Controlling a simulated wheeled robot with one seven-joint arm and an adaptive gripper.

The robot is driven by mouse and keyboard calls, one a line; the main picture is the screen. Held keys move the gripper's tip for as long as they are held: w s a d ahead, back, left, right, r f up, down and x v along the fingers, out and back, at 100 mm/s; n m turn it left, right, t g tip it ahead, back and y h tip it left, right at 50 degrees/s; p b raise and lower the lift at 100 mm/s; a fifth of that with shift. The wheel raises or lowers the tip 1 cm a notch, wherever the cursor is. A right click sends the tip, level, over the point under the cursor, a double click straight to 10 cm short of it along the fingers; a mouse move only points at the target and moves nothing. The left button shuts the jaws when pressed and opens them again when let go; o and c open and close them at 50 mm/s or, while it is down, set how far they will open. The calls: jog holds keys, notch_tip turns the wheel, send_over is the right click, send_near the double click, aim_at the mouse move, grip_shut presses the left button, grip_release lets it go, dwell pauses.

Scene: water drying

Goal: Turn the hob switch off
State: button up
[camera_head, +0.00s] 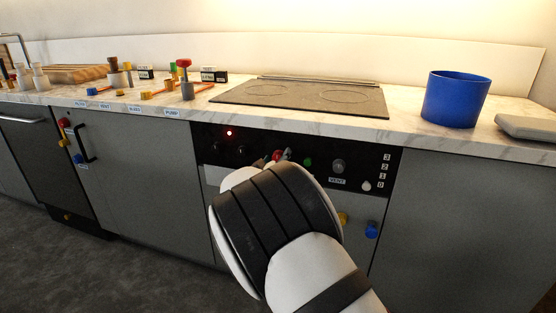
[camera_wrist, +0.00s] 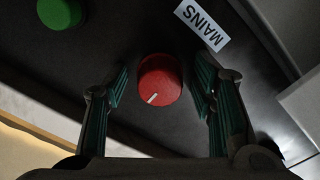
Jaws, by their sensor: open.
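The black control panel (camera_head: 325,180) is on the cabinet front below the hob (camera_head: 310,94). A red indicator light (camera_head: 229,133) glows at its upper left. In the wrist view a red round knob (camera_wrist: 160,80) with a white pointer line sits between the fingers of my gripper (camera_wrist: 162,88). The fingers are open, one on each side, with gaps to the knob. A label reading MAINS (camera_wrist: 201,24) is beside it. No label reading hob is legible. In the head view my wrist hides most of the gripper and part of the panel.
A green knob (camera_wrist: 60,12) is near the red one; it also shows in the head view (camera_head: 308,162). A grey VENT knob (camera_head: 338,166) and white knob (camera_head: 367,186) lie further right. A blue pot (camera_head: 455,99) stands on the marble counter (camera_head: 410,127).

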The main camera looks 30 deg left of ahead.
jog(key=c, duration=1.2)
jog(key=shift+m, duration=0.4)
jog(key=m+b, duration=0.1)
jog(key=m, duration=0.2)
jog(key=shift+m, duration=0.4)
jog(key=m+b, duration=0.2)
jog(key=m, duration=0.2)
jog(key=shift+m+b, duration=0.3)
jog(key=shift+b, duration=0.05)
jog(key=m+b, duration=0.2)
jog(key=m, duration=0.2)
jog(key=shift+f+b, duration=0.1)
jog(key=shift+b, duration=0.3)
jog(key=m+b, duration=0.3)
jog(key=m, duration=0.1)
jog(key=shift+m, duration=0.3)
